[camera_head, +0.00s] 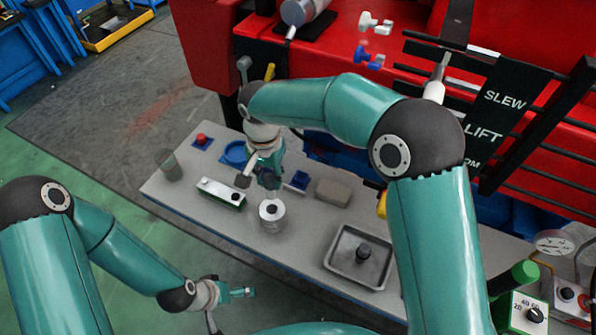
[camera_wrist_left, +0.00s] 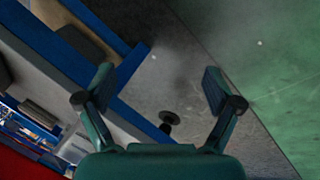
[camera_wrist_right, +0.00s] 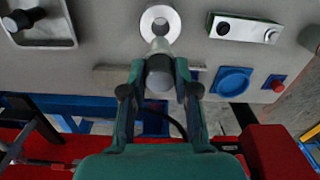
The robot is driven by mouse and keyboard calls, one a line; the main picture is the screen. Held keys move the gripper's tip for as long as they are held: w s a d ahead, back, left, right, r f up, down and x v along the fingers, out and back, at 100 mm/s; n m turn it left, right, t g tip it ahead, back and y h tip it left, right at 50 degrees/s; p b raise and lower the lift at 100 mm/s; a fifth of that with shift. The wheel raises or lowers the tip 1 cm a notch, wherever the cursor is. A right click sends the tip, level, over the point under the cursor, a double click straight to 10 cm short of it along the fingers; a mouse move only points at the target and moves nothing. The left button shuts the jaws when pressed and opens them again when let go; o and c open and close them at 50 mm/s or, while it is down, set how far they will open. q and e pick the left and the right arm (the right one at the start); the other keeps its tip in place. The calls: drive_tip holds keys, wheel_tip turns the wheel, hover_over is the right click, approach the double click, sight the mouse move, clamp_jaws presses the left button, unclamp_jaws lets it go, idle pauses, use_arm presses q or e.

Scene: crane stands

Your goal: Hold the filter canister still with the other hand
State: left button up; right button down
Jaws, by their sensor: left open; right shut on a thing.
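A silver cylinder with a ring-shaped top and a dark centre, seemingly the filter canister (camera_head: 272,222), stands upright on the grey bench. Its pale ring top (camera_wrist_right: 148,21) also shows in the right wrist view. My right gripper (camera_head: 268,178) is above and behind it, shut on a grey cylindrical piece (camera_wrist_right: 159,76) with a pale tip pointing toward the ring. Whether that tip touches the canister is unclear. My left gripper (camera_head: 244,292) is open and empty, low in front of the bench and apart from the canister. Its open fingers show in the left wrist view (camera_wrist_left: 168,92).
The bench (camera_head: 310,235) also holds a metal tray (camera_head: 345,270) with a dark knob-like piece, a white-topped box (camera_head: 220,192), a blue dish (camera_head: 235,153), a red button (camera_head: 201,138) and a grey block (camera_head: 332,192). A red machine stands behind. The floor in front is clear.

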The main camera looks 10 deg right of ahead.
use_arm(q)
drive_tip(key=w+r+m+t, duration=0.1)
drive_tip(key=w+m+t, duration=0.1)
drive_tip(key=w, duration=0.2)
drive_tip(key=m+t+h, duration=0.3)
drive_tip(key=m+t, duration=0.2)
drive_tip(key=m, duration=0.1)
approach(267, 227)
drive_tip(key=x, duration=0.2)
drive_tip(key=shift+t, duration=0.3)
drive_tip(key=shift+x, duration=4.3)
drive_tip(key=shift+s+f, duration=0.1)
drive_tip(key=shift+f, duration=0.1)
drive_tip(key=shift+c, duration=0.4)
drive_tip(key=c, duration=1.3)
